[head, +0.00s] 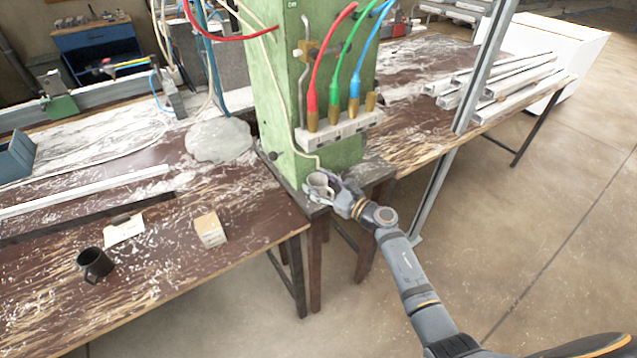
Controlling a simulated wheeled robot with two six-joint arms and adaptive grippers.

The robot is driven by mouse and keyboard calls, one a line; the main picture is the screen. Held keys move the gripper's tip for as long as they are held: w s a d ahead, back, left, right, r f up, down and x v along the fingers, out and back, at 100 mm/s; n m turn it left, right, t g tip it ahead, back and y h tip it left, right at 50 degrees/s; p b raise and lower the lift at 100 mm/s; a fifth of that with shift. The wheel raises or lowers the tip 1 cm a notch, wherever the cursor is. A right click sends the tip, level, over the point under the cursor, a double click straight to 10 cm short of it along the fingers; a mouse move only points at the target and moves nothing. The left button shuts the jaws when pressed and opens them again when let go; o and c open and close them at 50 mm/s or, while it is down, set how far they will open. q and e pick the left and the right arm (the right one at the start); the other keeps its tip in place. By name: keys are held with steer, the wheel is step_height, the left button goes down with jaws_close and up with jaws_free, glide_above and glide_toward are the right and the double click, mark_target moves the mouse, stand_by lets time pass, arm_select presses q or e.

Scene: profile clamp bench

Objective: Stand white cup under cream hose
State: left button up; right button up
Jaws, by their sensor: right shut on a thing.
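The white cup (319,187) is upright at the foot of the green column, over or on the small dark stand there. I cannot tell if its base touches the stand. My right gripper (333,189) is shut on the cup from the right and hides part of it. The thin cream hose (306,155) runs down the front of the green column (281,110), and its lower end hangs just above the cup's mouth. My left gripper is not in view.
A black mug (95,265), a small cardboard box (210,229) and a white card (124,229) are on the left bench. Red (311,98), green (334,95) and blue (355,86) hoses enter brass fittings above the cup. Metal profiles (500,80) lie on the right bench.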

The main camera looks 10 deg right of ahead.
mark_target(332, 192)
steer(key=o, duration=1.3)
steer(key=shift+o, duration=0.2)
steer(key=shift+v, duration=2.55)
steer(key=b+v, duration=0.1)
steer(key=v, duration=0.4)
steer(key=shift+b, duration=0.3)
